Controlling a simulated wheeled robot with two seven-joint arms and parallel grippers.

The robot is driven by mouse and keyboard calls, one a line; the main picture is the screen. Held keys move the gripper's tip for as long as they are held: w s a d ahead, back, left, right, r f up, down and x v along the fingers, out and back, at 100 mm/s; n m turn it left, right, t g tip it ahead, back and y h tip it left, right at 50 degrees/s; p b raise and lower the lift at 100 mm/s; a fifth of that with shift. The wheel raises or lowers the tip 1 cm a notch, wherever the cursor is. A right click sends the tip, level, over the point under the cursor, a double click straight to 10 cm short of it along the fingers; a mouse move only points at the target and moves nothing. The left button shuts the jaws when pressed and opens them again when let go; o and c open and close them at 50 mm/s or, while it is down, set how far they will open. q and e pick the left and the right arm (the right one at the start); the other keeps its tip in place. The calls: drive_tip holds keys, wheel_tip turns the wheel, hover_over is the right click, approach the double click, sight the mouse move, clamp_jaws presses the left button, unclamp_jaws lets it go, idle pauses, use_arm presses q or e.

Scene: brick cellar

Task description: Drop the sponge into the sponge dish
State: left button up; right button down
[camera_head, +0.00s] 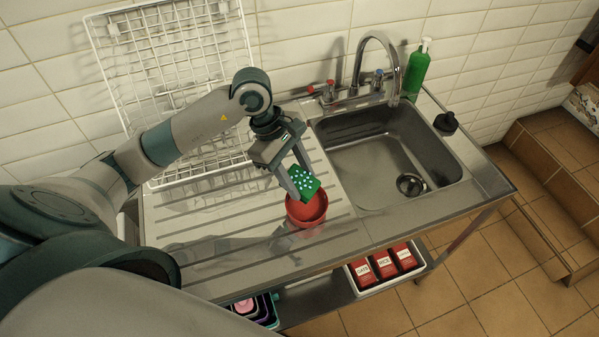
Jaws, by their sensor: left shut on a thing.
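The sponge (304,184) is green with pale dots. My left gripper (299,181) is shut on it and holds it tilted at the back rim of a red round bowl, which looks like the sponge dish (307,211). The sponge hides part of the dish's back rim and inside. I cannot tell whether the sponge touches the dish. The dish stands on the ribbed drainboard (240,235), left of the sink. My right gripper does not show.
The steel sink (385,150) is empty, with a tap (377,60) and a green bottle (416,72) behind it. A white wire rack (175,70) leans at the back left. A black object (446,122) sits right of the sink. Red containers (384,264) stand on the shelf below.

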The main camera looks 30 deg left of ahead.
use_arm(q)
drive_tip(key=shift+f, duration=0.2)
drive_tip(key=o, duration=1.2)
drive_tip(key=shift+r, duration=0.15)
drive_tip(key=shift+a+r+b, duration=0.3)
drive_tip(key=shift+r+b, duration=0.05)
drive_tip(key=shift+r, duration=0.2)
drive_tip(key=b+v, duration=0.4)
drive_tip(key=v, duration=1.2)
drive_tip(key=shift+s+d, duration=0.1)
drive_tip(key=shift+s, duration=0.05)
